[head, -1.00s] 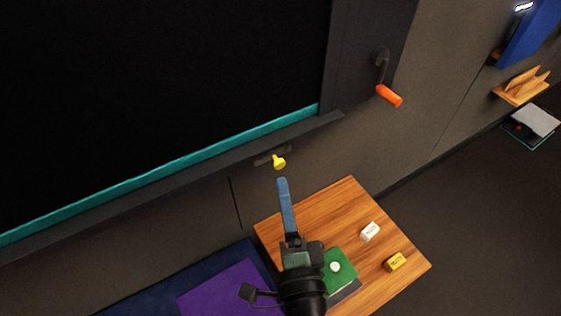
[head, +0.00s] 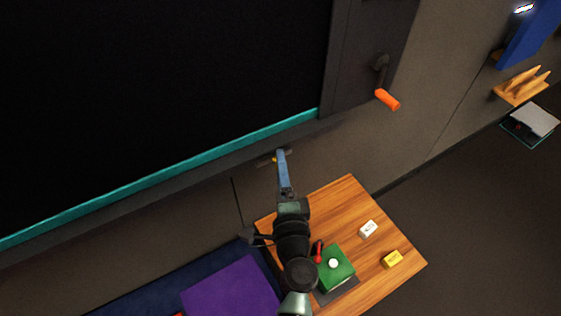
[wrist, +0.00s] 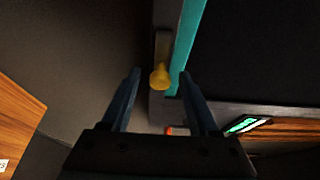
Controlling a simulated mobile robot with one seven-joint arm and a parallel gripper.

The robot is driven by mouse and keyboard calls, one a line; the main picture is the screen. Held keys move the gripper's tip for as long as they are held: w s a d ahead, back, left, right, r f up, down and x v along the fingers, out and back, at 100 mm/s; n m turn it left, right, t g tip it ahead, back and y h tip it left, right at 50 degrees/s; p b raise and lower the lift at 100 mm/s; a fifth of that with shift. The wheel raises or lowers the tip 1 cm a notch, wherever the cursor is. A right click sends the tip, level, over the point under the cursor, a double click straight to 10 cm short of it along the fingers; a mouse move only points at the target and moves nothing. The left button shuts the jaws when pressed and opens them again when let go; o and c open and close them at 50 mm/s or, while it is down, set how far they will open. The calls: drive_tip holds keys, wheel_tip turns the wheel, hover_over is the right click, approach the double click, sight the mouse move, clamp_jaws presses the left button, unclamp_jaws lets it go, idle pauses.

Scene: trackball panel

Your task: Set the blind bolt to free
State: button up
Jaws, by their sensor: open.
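The blind bolt is a small yellow knob (wrist: 160,77) on a dark slotted plate (wrist: 162,46) below the blind's teal bottom edge (wrist: 187,40). In the head view the knob (head: 274,160) is mostly hidden behind my gripper's blue fingers. My gripper (head: 281,153) is raised to the wall at the plate. In the wrist view my gripper (wrist: 160,80) is open, with one blue finger on each side of the knob. I cannot tell whether either finger touches it.
An orange-handled crank (head: 387,99) is on the frame at the right. Below, a wooden table (head: 345,200) holds a green trackball panel (head: 338,277), a white block (head: 368,228) and a yellow block (head: 392,259). A purple surface (head: 232,288) lies at lower left.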

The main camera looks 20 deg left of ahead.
drive_tip(key=shift+w+a, duration=0.2)
drive_tip(key=shift+w, duration=0.25)
clamp_jaws()
idle(1.2)
